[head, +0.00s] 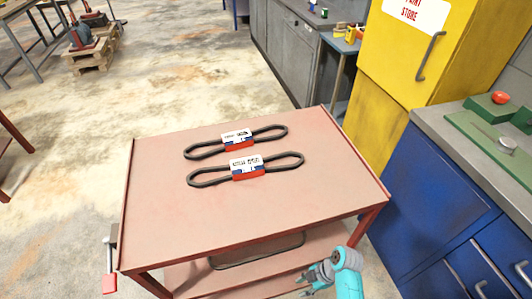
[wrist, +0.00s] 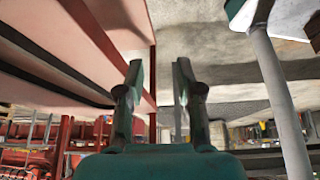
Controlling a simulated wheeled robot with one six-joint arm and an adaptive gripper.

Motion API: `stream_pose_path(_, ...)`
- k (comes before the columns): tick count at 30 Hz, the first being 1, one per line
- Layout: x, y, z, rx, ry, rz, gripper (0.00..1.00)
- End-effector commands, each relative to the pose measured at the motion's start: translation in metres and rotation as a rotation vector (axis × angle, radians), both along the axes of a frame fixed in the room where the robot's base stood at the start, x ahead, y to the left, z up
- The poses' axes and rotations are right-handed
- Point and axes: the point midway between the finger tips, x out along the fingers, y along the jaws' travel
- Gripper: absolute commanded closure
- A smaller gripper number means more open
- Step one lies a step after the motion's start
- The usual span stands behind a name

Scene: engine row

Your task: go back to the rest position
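My gripper (head: 313,278) is low at the front right edge of a red cart (head: 170,225) in the head view, below the level of its top. In the wrist view my gripper (wrist: 158,78) has its two fingers apart with nothing between them. Red cart parts fill the left of the wrist view, beside the fingers. Two black belts with printed sleeves, a far belt (head: 272,134) and a near belt (head: 208,180), lie on the cart top. Another black loop (head: 235,263) shows on the lower shelf, partly hidden by the top.
A yellow cabinet (head: 400,75) stands behind the cart's right side. Blue drawers (head: 430,195) under a grey worktop are close on the right. Grey cabinets (head: 285,45) stand at the back. The concrete floor (head: 60,150) left of the cart is largely open.

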Motion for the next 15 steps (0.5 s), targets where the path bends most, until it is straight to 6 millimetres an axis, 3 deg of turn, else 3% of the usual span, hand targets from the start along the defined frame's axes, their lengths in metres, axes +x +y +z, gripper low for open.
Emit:
stream_pose_path(11,-0.042,-0.002,-0.024,-0.073,-0.047,-0.265,0.64)
stream_pose_path(15,-0.071,-0.006,-0.03,-0.103,-0.089,-0.443,0.64)
